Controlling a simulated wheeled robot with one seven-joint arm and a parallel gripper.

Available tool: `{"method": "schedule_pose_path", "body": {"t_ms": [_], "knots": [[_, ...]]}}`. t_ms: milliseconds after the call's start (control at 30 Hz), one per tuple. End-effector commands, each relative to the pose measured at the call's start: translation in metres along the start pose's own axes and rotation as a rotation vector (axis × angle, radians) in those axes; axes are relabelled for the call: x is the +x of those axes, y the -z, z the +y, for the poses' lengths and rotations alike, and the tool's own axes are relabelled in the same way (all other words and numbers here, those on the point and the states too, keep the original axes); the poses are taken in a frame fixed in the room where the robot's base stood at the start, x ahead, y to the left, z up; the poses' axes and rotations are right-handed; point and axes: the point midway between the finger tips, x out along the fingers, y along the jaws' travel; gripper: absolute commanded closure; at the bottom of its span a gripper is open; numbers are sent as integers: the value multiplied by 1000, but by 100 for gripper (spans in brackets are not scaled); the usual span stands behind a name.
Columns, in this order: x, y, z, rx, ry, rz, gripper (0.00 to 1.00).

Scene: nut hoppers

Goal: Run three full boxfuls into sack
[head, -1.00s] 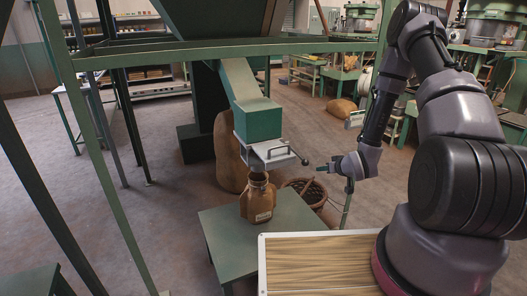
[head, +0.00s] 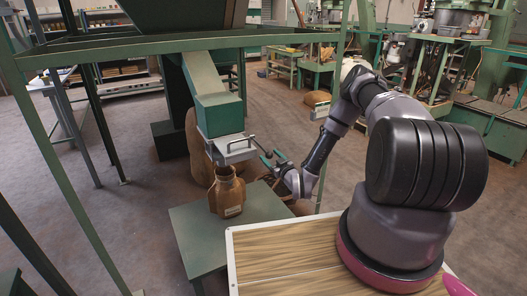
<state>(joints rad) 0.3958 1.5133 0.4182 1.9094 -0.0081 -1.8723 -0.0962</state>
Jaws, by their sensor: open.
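A brown sack (head: 227,192) with a small pale label stands upright, mouth open, on a green table (head: 192,232). Above it hangs a green box (head: 218,116) at the foot of a sloping chute (head: 201,73). Under the box is a pale metal slide gate (head: 234,148), with a bar handle at its right side. My gripper (head: 270,159) is open beside the right end of the gate's handle. I cannot tell whether the fingers are around the handle or only near it. The sack's inside and the box's contents are hidden.
A green steel frame (head: 165,52) stands around the hopper (head: 180,12), its posts close to the chute. A large brown sack stands behind the box, and a basket is partly hidden behind my arm.

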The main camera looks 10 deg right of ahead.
Motion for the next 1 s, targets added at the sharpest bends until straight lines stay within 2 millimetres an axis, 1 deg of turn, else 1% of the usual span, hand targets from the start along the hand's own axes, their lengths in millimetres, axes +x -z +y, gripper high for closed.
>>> {"method": "schedule_pose_path", "body": {"t_ms": [33, 100, 200, 300, 467, 733, 767, 800, 867, 900, 933, 1000], "knots": [[11, 1, -1, -2, 2, 4, 29], [24, 1, -1, -2, 2, 3, 29], [41, 2, -1, -1, 1, 3, 29], [53, 1, 0, 0, 1, 1, 29], [62, 1, 0, 2, 1, 0, 29], [64, 0, 0, 2, 0, -1, 29], [64, 0, 0, 2, 0, -1, 37], [64, 0, 0, 2, 0, -1, 52], [64, 0, 0, 2, 0, -1, 75], [64, 0, 0, 2, 0, -1, 90], [64, 0, 0, 2, 0, -1, 100], [64, 0, 0, 2, 0, -1, 100]]}}
